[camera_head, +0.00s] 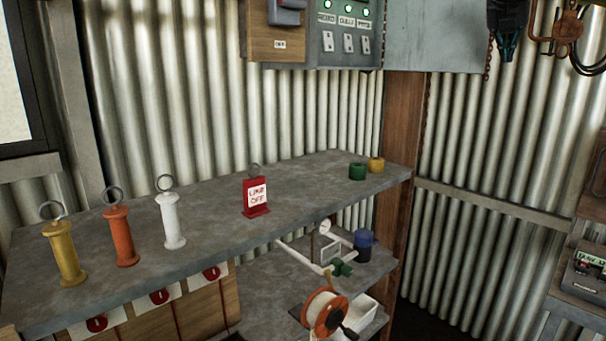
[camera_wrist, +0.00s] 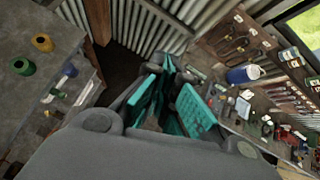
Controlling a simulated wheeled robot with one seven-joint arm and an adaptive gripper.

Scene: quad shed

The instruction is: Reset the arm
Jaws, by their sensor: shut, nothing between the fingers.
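My gripper (camera_wrist: 172,96) shows in the wrist view, with teal finger pads, and is shut with nothing held. It hangs in open space, clear of the shelf at the left and the tool bench at the right.
The grey shelf (camera_head: 310,182) bears yellow (camera_head: 64,252), orange (camera_head: 120,236) and white (camera_head: 171,220) ringed handles, a red "LINE OFF" tag (camera_head: 256,194), and green (camera_head: 357,172) and yellow (camera_head: 376,165) rings. An orange reel (camera_head: 327,314) sits below. A blue-and-white container (camera_wrist: 244,74) is on the right.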

